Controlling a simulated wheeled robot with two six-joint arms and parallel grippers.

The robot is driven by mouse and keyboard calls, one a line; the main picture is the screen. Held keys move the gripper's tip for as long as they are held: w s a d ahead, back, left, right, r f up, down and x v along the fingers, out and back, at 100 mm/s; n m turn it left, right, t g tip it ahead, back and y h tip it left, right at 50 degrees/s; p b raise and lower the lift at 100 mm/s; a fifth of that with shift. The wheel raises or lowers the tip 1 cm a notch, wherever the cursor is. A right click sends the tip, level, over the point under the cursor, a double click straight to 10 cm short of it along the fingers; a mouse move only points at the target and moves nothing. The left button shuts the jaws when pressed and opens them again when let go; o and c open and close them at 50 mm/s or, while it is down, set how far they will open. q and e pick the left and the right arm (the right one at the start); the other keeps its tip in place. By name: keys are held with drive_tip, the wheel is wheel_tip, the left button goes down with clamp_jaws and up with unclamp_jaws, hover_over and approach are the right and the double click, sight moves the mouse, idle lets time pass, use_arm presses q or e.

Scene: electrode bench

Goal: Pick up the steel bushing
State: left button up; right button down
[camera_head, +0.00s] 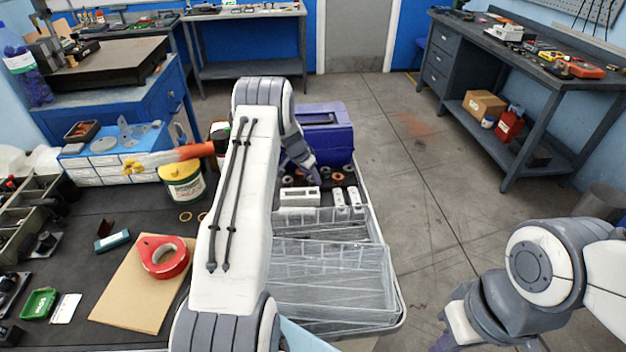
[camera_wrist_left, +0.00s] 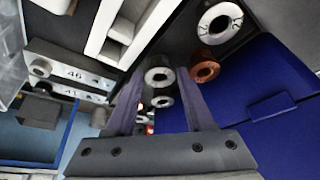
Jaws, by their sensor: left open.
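In the left wrist view, a grey, steel-coloured bushing (camera_wrist_left: 158,77) with a dark bore lies between the fingertips of my left gripper (camera_wrist_left: 157,84). The fingers are open, with a gap on both sides of it. A second grey ring (camera_wrist_left: 162,101) shows just below it, also between the fingers. A copper-coloured bushing (camera_wrist_left: 205,71) lies just right of the right finger. In the head view, my left gripper (camera_head: 302,162) is over the row of small bushings (camera_head: 337,177) at the back of the clear tray, and my arm hides part of it. My right gripper (camera_head: 458,333) is cut off at the bottom edge.
A larger pale ring (camera_wrist_left: 218,22) lies beyond the copper bushing. Blocks marked with numbers (camera_wrist_left: 68,72) stand at left in the wrist view. A blue-purple box (camera_head: 325,130) stands directly behind the bushings. The clear tray (camera_head: 385,265) fills the space in front.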

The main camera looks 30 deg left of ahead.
use_arm(q)
clamp_jaws()
drive_tip(key=shift+w, duration=0.1)
drive_tip(key=shift+r, duration=0.5)
wheel_tip(320, 180, up, 3)
drive_tip(key=shift+f+b, duration=0.1)
drive_tip(key=shift+b, duration=0.5)
drive_tip(key=s+d+r+b, duration=0.2)
drive_tip(key=s+d+r, duration=0.4)
drive_tip(key=d, duration=0.3)
drive_tip(key=shift+s+d+r, duration=0.3)
drive_tip(key=shift+s+r, duration=0.05)
drive_tip(key=shift+r, duration=0.2)
